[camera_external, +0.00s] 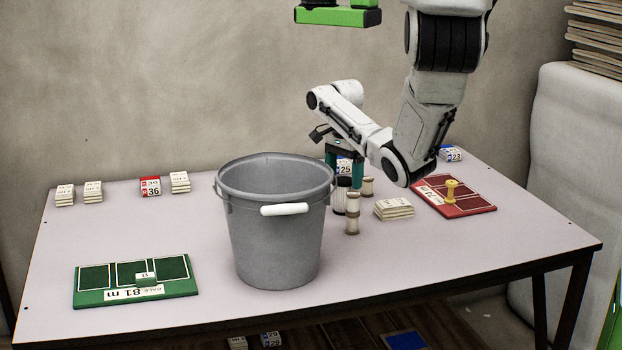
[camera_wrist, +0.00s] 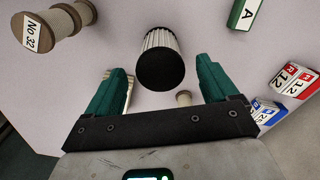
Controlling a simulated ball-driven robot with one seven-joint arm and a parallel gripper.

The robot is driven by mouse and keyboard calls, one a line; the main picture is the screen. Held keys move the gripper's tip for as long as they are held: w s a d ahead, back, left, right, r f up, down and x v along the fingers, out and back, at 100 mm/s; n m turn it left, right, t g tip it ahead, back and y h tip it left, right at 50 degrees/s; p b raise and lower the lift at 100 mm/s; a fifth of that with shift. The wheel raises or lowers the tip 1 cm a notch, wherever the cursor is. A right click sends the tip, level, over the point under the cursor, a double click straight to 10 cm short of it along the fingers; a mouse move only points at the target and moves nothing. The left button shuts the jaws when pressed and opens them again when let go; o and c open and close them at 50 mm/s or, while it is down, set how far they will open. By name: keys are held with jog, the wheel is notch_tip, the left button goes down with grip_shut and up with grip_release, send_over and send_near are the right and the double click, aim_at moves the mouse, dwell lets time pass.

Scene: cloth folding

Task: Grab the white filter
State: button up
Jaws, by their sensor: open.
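The white filter, a cylinder with white pleated sides and a black end cap, shows in the wrist view (camera_wrist: 158,42). It lies between and slightly beyond my fingertips, with a gap on each side. In the external view the white filter (camera_external: 338,200) is partly hidden behind the bucket's right rim. My gripper (camera_external: 345,176) has teal fingers, pointing down over the table just behind the bucket. In the wrist view my gripper (camera_wrist: 161,68) is open and holds nothing. Whether the fingertips are level with the filter is unclear.
A grey bucket (camera_external: 275,235) stands close in front. Spools (camera_external: 352,220) and a card stack (camera_external: 394,208) crowd the right. The table's right front is clear.

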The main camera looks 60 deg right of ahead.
aim_at(343, 191)
jog(key=shift+f, duration=3.1)
jog(key=c, duration=1.1)
jog(key=shift+r, duration=0.1)
jog(key=shift+r, duration=0.5)
jog(key=s+a+r+p, duration=0.2)
jog(key=s+r, duration=0.2)
jog(key=s+a+r+p, duration=0.3)
jog(key=s+r, duration=0.1)
jog(key=s+a+r+p, duration=0.2)
jog(key=s+r+p, duration=0.1)
jog(key=r, duration=0.1)
jog(key=shift+s+a, duration=0.25)
jog(key=shift+s, duration=0.15)
